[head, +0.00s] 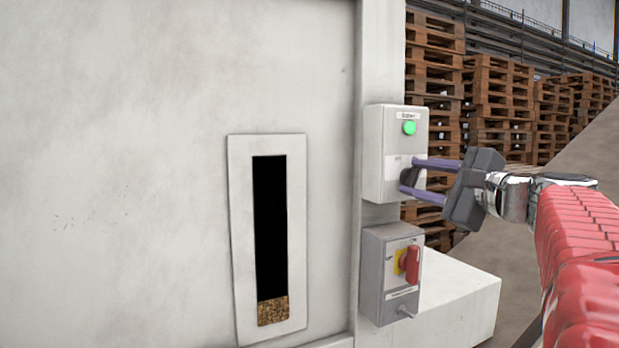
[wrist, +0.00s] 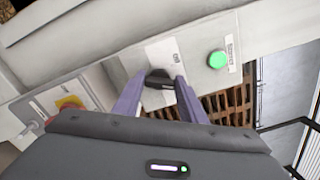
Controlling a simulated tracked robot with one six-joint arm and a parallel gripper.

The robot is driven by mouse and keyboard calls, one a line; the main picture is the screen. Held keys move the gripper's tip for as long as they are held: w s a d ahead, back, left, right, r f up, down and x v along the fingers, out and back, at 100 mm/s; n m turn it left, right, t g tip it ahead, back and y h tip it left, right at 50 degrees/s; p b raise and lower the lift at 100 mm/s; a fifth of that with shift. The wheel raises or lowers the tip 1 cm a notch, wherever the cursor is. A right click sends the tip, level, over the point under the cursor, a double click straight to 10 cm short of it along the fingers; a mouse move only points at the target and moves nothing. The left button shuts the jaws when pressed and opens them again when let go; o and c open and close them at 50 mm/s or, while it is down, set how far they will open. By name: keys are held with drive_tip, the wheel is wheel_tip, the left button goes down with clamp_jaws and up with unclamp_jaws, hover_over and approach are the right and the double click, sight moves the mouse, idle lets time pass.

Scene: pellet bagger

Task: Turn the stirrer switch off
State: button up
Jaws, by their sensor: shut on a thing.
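The stirrer control box (head: 382,151) is a pale box on the machine's post, with a lit green lamp (head: 409,128) at its top. Its black rotary knob (wrist: 160,78) sits below the lamp on the box face. My gripper (head: 411,181) has its two purple fingers at the box front, one above the other in the head view. In the wrist view the fingers (wrist: 156,92) stand on both sides of the knob and are shut on it. The knob is partly hidden by the fingers in the head view.
A grey box with a red and yellow rotary switch (head: 410,262) is mounted just below. To the left, a tall window (head: 240,250) in the machine wall shows pellets at its bottom. Stacked wooden pallets (head: 497,100) stand behind on the right.

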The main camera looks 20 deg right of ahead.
drive_tip(key=shift+f+n, duration=0.15)
drive_tip(key=shift+n, duration=0.25)
drive_tip(key=n, duration=0.5)
drive_tip(key=shift+f, duration=0.2)
drive_tip(key=n, duration=0.6)
drive_tip(key=shift+f, duration=0.2)
drive_tip(key=o, duration=1.1)
drive_tip(key=shift+r, duration=0.15)
drive_tip(key=shift+c, duration=0.2)
drive_tip(key=shift+r, duration=0.1)
drive_tip(key=shift+s, duration=0.4)
drive_tip(key=s, duration=1.3)
drive_tip(key=shift+d, duration=0.2)
